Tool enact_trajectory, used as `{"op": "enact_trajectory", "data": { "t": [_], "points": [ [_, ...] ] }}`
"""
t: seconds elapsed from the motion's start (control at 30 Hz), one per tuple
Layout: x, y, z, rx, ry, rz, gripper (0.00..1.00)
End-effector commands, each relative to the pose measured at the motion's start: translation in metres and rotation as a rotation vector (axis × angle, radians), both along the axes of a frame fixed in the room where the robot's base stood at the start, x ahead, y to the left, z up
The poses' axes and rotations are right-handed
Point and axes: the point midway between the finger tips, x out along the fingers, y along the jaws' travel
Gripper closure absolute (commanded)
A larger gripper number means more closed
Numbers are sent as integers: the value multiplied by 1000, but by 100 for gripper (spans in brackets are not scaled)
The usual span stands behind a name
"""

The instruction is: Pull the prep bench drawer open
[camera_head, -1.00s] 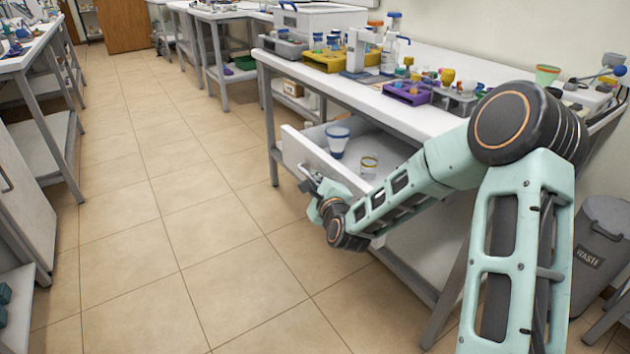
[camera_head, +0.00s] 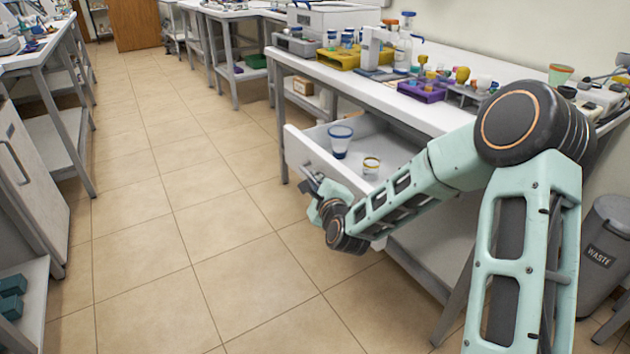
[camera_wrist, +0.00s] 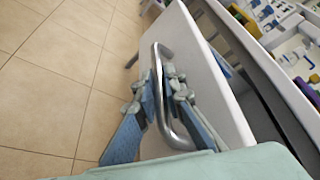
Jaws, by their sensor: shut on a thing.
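The prep bench drawer (camera_head: 318,160) stands pulled out from under the white bench top, with its inside showing. Its white front also fills the middle of the wrist view (camera_wrist: 208,85). In the wrist view, the curved metal handle (camera_wrist: 164,95) on that front passes between the fingers of my gripper (camera_wrist: 162,92), which is shut on it. In the head view my gripper (camera_head: 316,190) is at the drawer front, partly hidden by my wrist. A blue-rimmed cup (camera_head: 340,140) and a small yellow-rimmed cup (camera_head: 371,166) stand inside the drawer.
The bench top (camera_head: 385,97) carries bottles, a yellow rack (camera_head: 340,57) and a purple rack (camera_head: 421,92). A waste bin (camera_head: 606,250) stands at the right. Tiled floor left of the drawer is clear. A cabinet (camera_head: 28,180) stands at the far left.

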Motion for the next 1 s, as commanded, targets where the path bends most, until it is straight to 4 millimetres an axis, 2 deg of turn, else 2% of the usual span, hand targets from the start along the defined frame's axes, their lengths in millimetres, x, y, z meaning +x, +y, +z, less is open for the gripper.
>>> {"op": "enact_trajectory", "data": {
  "t": [0.07, 0.1, 0.13, 0.43, 0.57, 0.67, 1.0],
  "points": [
    [0, 0, 0, 0, 1, 0, 100],
    [0, 0, 0, 0, 1, 0, 86],
    [0, 0, 0, 0, 1, 0, 83],
    [-1, -1, 0, 0, 0, 0, 83],
    [-8, -3, 2, -1, 0, -1, 83],
    [-21, -7, 5, -2, 1, 0, 83],
    [-83, -24, 19, -2, 0, 0, 83]
  ]
}}
